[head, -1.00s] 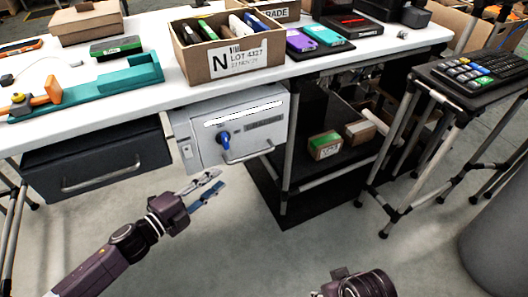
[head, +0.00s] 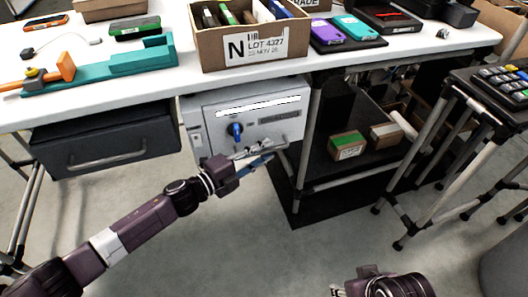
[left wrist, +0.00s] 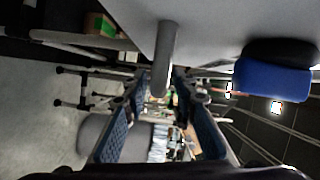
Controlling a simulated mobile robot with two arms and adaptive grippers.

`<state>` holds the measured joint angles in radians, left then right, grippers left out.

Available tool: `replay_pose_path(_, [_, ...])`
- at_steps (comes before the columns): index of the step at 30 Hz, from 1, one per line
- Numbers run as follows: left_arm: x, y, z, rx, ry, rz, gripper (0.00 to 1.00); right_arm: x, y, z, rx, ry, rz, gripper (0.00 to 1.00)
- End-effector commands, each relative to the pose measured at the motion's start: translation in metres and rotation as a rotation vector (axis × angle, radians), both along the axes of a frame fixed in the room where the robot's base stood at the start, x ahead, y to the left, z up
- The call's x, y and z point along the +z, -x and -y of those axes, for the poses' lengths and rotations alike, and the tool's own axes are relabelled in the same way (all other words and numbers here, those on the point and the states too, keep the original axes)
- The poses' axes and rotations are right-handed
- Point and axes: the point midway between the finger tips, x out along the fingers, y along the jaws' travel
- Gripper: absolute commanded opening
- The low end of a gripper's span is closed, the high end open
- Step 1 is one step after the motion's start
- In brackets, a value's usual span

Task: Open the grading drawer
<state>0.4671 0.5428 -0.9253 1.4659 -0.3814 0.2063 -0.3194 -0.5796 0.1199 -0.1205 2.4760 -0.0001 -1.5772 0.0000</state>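The light grey metal drawer (head: 262,106) hangs under the white table, with a blue knob (head: 235,130) and a label strip on its front. Its bar handle (head: 284,147) is partly hidden by my left gripper (head: 265,152). In the left wrist view, the handle (left wrist: 165,55) sticks out from the grey front, in line with the gap between the fingertips (left wrist: 161,84). The fingers are apart, and I see no firm contact with the handle. The blue knob (left wrist: 272,78) is at the right there. My right gripper (head: 375,284) is at the bottom edge, its fingers mostly hidden.
A dark drawer (head: 106,143) hangs to the left. A shelf with small cartons (head: 347,146) stands to the right behind a table leg. An open carton (head: 250,45) stands on the table. The floor in front is clear.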

Motion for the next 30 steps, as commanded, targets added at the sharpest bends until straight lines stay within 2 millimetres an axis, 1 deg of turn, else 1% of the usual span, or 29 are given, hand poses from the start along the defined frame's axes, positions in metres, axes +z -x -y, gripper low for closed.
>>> replay_pose_path(8, [-0.0003,-0.0018,0.0014,0.001,-0.001,-0.001,0.26,0.0011,0.0005,0.0003,0.0,0.001,0.0,0.4])
replay_pose_path(15, [-0.0003,-0.0017,0.0013,0.001,-0.001,-0.001,0.01,0.0009,0.0007,0.0003,0.0,0.001,0.0,0.4])
replay_pose_path(30, [-0.0006,-0.0011,0.0013,0.001,-0.001,-0.002,0.0,0.0019,0.0004,0.0001,0.0,0.0,0.001,0.4])
